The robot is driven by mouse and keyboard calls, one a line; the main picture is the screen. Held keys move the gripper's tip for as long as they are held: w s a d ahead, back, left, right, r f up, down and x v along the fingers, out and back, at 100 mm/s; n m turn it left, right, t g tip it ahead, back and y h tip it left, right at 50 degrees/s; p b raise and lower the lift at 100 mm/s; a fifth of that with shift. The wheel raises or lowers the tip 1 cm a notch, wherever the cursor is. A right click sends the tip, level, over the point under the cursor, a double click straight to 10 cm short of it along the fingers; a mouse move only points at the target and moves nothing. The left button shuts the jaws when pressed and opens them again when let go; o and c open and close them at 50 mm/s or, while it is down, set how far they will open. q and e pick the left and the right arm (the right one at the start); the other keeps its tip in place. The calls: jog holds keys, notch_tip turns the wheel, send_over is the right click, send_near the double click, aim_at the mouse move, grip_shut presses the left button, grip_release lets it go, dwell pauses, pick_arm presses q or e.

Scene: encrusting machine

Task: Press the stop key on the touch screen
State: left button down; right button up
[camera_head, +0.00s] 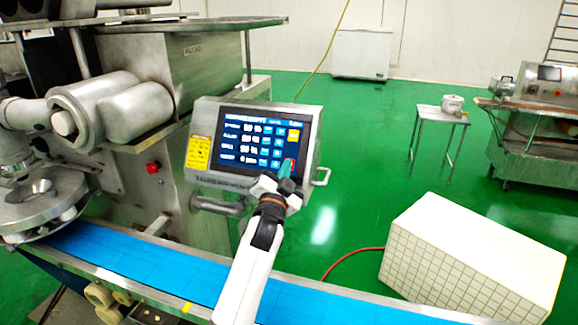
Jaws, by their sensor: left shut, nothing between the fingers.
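The touch screen (252,143) is a dark blue panel in a grey metal housing with white text, blue keys and a yellow key at its upper right. My left gripper (287,168) is shut and empty at the lower right corner of the screen. Its fingertips overlap a small red and green patch there. I cannot tell whether they touch the glass. The stop key's label is too small to read and that corner is partly hidden by the gripper. My right gripper is not in view.
A blue conveyor belt (130,262) runs below the screen, under my left arm. The steel encrusting machine (190,75) with a red button (153,167) stands at the left. A white tiled box (470,255) is at the right. A small table (440,118) stands further back on green floor.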

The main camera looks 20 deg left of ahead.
pick_arm(q)
jog(key=shift+w+f+b, duration=0.25)
jog(key=shift+w+b, duration=0.05)
jog(key=shift+w, duration=0.1)
dwell(0.6)
dwell(0.3)
jog(key=shift+s+r+p, duration=0.35)
jog(key=shift+s+p, duration=0.3)
jog(key=shift+p, duration=0.1)
jog(key=s+r+p, duration=0.1)
jog(key=s+p, duration=0.1)
jog(key=p, duration=0.1)
jog(key=s+r+p, duration=0.1)
jog(key=s, duration=0.1)
jog(key=shift+s+r+p, duration=0.1)
jog(key=shift+r+p, duration=0.2)
dwell(0.3)
